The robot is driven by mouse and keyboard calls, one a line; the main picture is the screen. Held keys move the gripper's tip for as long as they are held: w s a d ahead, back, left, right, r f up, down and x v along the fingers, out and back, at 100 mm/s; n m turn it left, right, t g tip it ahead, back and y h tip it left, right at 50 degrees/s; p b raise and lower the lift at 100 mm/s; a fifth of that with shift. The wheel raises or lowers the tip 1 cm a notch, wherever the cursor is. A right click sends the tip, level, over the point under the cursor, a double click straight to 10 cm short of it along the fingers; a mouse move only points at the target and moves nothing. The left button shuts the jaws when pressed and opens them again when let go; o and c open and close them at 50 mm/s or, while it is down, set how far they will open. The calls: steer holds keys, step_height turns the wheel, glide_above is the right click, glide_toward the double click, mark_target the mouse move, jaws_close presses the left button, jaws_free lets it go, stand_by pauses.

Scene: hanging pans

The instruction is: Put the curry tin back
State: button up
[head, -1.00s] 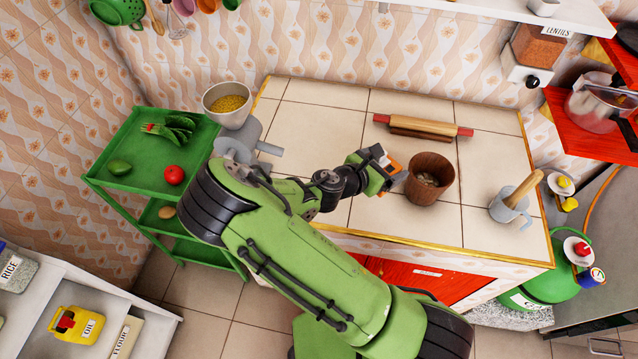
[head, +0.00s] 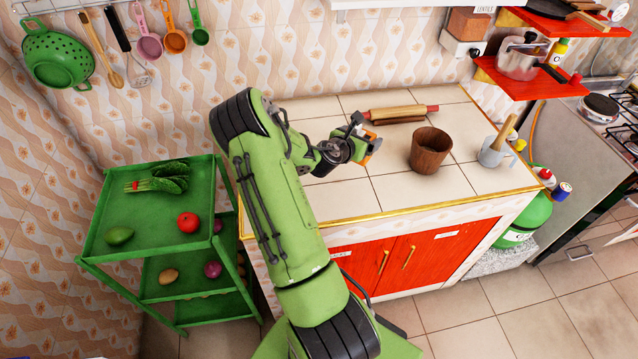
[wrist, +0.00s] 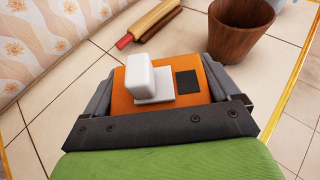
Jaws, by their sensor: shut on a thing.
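My gripper (head: 366,142) is over the tiled counter, left of a brown wooden pot. It is shut on an orange box-shaped thing with a white knob-like part and a dark patch, which I take as the curry tin (head: 374,144). In the wrist view the tin (wrist: 124,104) sits between the two grey fingers of my gripper (wrist: 158,84). No label can be read on it. I cannot tell how high it is above the counter.
The wooden pot (head: 430,151) and the rolling pin (head: 402,114) stand close by. A mortar (head: 491,154) is at the counter's right. A green cart (head: 103,228) with vegetables stands left. Red shelves (head: 540,84) hang at the right. The front counter tiles are clear.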

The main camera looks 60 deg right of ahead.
steer(key=f, duration=0.3)
steer(key=f+b, duration=0.1)
steer(key=f, duration=0.2)
steer(key=f+b, duration=0.1)
steer(key=f, duration=0.3)
steer(key=shift+s+d, duration=0.25)
steer(key=shift+d, duration=0.05)
steer(key=shift+f, duration=0.15)
steer(key=o, duration=0.8)
steer(key=shift+o, duration=0.2)
